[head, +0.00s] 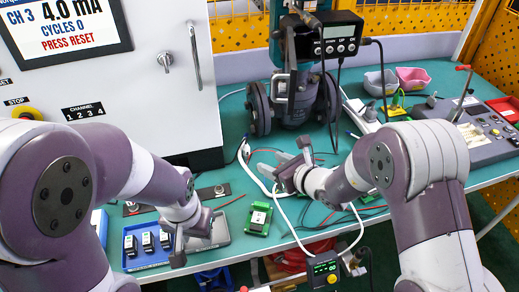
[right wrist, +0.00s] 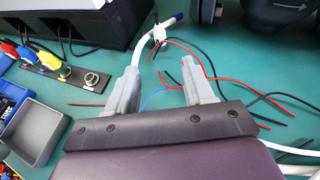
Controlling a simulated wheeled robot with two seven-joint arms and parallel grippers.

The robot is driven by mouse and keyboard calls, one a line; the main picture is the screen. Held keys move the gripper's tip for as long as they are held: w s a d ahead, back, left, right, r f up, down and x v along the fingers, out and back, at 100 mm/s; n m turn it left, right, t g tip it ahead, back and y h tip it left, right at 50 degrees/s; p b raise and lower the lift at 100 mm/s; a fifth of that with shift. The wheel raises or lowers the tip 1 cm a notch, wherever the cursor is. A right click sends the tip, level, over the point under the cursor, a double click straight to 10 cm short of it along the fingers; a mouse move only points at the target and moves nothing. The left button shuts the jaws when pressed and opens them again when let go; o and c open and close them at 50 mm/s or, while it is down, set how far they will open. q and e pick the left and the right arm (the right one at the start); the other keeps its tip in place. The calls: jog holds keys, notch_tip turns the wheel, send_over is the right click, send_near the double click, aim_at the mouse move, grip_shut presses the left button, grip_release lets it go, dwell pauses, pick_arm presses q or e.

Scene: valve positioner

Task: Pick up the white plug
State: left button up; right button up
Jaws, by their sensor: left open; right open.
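A white cable (right wrist: 143,47) ends in a blue-tipped white piece (right wrist: 168,24), which may be the white plug, on the green table beyond my right gripper in the right wrist view. In the head view the white cable (head: 244,158) lies left of the right gripper. My right gripper (head: 283,158) is open, low over the table; in the right wrist view its fingers (right wrist: 162,70) are apart with nothing gripped. The cable passes behind the left finger there. My left gripper (head: 191,241) is open over the grey tray (head: 217,232) at the front left.
A blue tray (head: 150,259) with small modules stands at the front left. A green module (head: 258,218) sits near the front edge. The valve positioner (head: 300,85) stands behind. Loose red and black wires (right wrist: 190,50) lie around the right gripper. A control box (head: 480,128) is at right.

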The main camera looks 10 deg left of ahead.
aim_at(248, 151)
jog(key=x, duration=1.3)
jog(key=shift+w+r+p, duration=0.1)
jog(key=shift+r+p, duration=0.1)
jog(key=shift+p, duration=0.15)
jog(key=shift+d, duration=0.1)
grip_shut()
